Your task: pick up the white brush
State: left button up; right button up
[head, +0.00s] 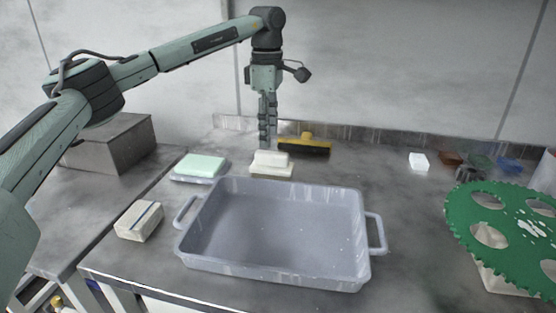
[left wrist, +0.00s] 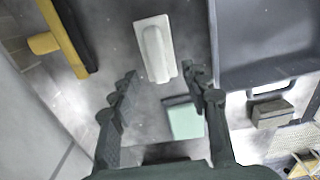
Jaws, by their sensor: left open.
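The white brush (head: 271,164), a pale block with a raised handle on a flat base, lies on the grey bench behind the tray. My left gripper (head: 268,141) points down just above and behind it in the head view. In the left wrist view the white brush (left wrist: 155,48) lies ahead of the open fingertips (left wrist: 159,72), roughly in line with the gap between them. The fingers hold nothing. I cannot tell the exact height between fingertips and brush. My right gripper is not in view.
A grey handled tray (head: 275,275) stands in front of the brush. A pale green block (head: 201,165) is to its left, a yellow-and-black brush (head: 304,145) to its right. A striped block (head: 139,221) sits front left; a green toothed disc (head: 510,232) is at right.

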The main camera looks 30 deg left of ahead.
aim_at(272, 152)
pick_arm(q)
jog(key=f, duration=0.5)
jog(key=shift+w+d+f, duration=0.15)
jog(key=shift+d+f, duration=0.2)
jog(key=shift+f, duration=0.4)
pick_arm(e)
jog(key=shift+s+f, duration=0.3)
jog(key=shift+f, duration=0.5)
pick_arm(q)
jog(key=shift+c, duration=0.3)
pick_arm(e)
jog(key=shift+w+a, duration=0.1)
pick_arm(q)
jog(key=shift+c, duration=1.1)
grip_shut()
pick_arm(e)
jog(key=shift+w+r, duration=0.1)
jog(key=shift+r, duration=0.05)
